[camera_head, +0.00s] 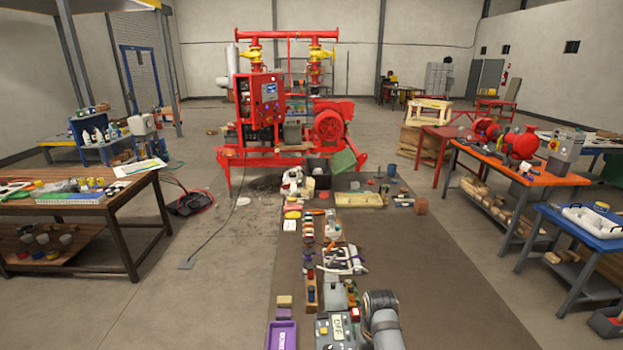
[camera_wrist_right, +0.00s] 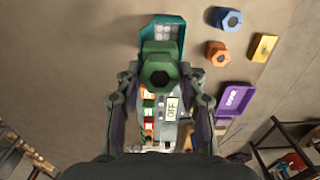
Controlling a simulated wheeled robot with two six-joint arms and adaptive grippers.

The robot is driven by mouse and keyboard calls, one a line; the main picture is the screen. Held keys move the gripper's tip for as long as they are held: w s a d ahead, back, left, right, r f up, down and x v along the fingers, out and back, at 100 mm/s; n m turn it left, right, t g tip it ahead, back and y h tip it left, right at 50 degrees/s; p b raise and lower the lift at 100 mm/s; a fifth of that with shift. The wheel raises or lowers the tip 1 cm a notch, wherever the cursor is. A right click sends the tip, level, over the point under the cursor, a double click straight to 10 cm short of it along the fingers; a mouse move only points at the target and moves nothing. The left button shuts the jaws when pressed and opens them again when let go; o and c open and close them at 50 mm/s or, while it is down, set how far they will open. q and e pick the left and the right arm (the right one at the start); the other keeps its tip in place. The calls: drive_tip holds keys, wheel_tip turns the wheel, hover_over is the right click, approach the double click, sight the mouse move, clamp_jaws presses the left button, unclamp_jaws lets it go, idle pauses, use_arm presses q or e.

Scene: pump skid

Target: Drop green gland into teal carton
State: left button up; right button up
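The green gland (camera_wrist_right: 158,68), a hexagonal piece with a dark round hole, sits between the fingertips of my right gripper (camera_wrist_right: 159,72) in the right wrist view. The fingers appear closed on its two sides. The teal carton (camera_wrist_right: 181,37) lies just beyond the gland at the top middle of that view, with pale round shapes inside. The gland hides the carton's near part. I cannot tell the height between them. Neither gripper can be made out in the head view, and my left gripper is in no view.
A blue gland (camera_wrist_right: 227,18), an orange gland (camera_wrist_right: 217,53), a yellow block (camera_wrist_right: 264,47) and a purple tray (camera_wrist_right: 236,98) lie right of the carton. A grey device marked OFF (camera_wrist_right: 172,108) is below the gland. Floor left of the carton is clear.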

drive_tip(key=o, duration=0.4)
drive_tip(key=shift+w, duration=0.1)
drive_tip(key=shift+r, duration=0.25)
wheel_tip(320, 180, up, 7)
drive_tip(key=shift+f, duration=0.1)
